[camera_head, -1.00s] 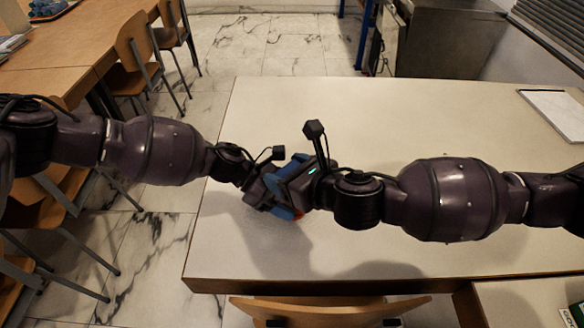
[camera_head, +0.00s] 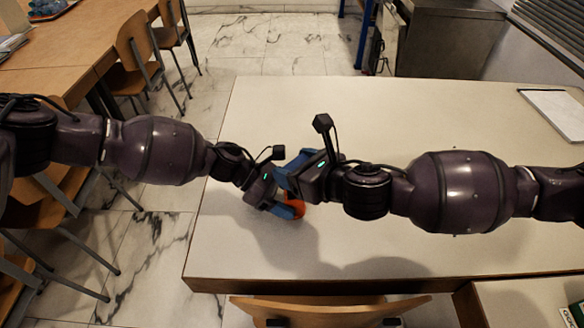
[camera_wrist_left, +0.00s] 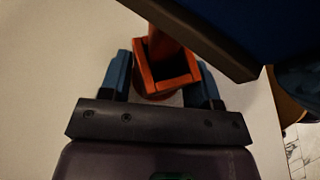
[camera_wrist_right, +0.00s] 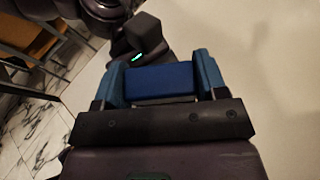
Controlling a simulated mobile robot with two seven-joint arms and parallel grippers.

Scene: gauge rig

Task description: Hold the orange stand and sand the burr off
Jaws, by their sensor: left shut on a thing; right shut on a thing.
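The orange stand (camera_head: 298,209) is on the table near its left end, mostly hidden by my grippers in the head view. In the left wrist view the stand (camera_wrist_left: 165,72) sits between the blue fingers of my left gripper (camera_head: 288,208), which is shut on it. My right gripper (camera_head: 287,178) is shut on a blue block (camera_wrist_right: 160,80), held crosswise between its fingers. The block is above the left gripper, and a large dark blue shape fills the top of the left wrist view, close over the stand. I cannot see the burr or tell whether the block touches the stand.
The pale table (camera_head: 420,110) is largely clear. A white clipboard-like sheet (camera_head: 555,112) lies at its far right. A wooden chair (camera_head: 330,308) stands at the near edge. More chairs and a wooden table (camera_head: 75,45) are to the left.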

